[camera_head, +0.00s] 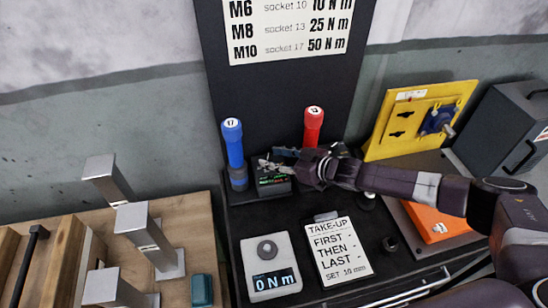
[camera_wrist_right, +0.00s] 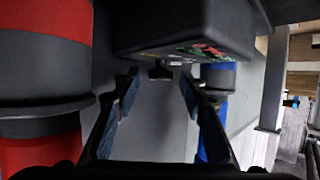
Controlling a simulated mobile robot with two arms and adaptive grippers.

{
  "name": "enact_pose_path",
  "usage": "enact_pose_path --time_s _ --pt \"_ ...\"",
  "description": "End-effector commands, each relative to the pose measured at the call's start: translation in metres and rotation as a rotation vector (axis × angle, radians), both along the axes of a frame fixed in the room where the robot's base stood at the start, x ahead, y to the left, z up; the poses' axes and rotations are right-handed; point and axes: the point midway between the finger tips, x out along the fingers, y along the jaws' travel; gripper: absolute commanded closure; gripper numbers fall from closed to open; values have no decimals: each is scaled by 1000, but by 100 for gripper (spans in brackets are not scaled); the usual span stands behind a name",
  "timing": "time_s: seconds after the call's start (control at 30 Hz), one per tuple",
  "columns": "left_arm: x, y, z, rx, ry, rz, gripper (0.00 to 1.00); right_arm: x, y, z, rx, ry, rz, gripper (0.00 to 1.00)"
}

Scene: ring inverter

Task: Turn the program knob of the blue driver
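The blue driver (camera_head: 233,150), capped 17, stands upright at the left of the black station; its blue body also shows at the right in the wrist view (camera_wrist_right: 216,75). A black box (camera_head: 271,181) with small coloured markings is beside it, and shows at the top of the wrist view (camera_wrist_right: 185,30). A small dark knob-like piece (camera_wrist_right: 160,72) sticks out below the box. My right gripper (camera_head: 274,164) is at the box; in the wrist view its fingertips (camera_wrist_right: 160,80) are open, one on each side of that piece, with gaps visible. My left gripper is out of view.
The red driver (camera_head: 313,127), capped 13, stands close to my right gripper. In front are a grey unit (camera_head: 252,254) with a 0 N m display and a white take-up card (camera_head: 338,250). A yellow fixture (camera_head: 385,126) is at right, metal brackets (camera_head: 145,237) at left.

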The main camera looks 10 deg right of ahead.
Motion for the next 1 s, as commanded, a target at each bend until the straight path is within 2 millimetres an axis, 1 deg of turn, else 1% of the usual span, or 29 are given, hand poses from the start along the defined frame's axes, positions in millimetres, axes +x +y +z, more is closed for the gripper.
enact_pose_path --time_s 0.17,0.27,0.37,0.6,0.7,0.83,1.0 --pt "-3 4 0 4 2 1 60 -2 -1 0 1 1 0 61" --pt "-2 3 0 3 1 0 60 -7 -7 3 0 1 0 61" --pt "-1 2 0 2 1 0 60 -18 -16 9 0 1 -1 61" --pt "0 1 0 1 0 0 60 -54 -47 28 -3 2 -2 61" --pt "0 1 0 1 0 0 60 -67 -56 35 -2 2 -1 61" --pt "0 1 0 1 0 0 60 -78 -66 41 0 1 0 61" --pt "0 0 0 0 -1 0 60 -85 -71 46 0 0 0 61"
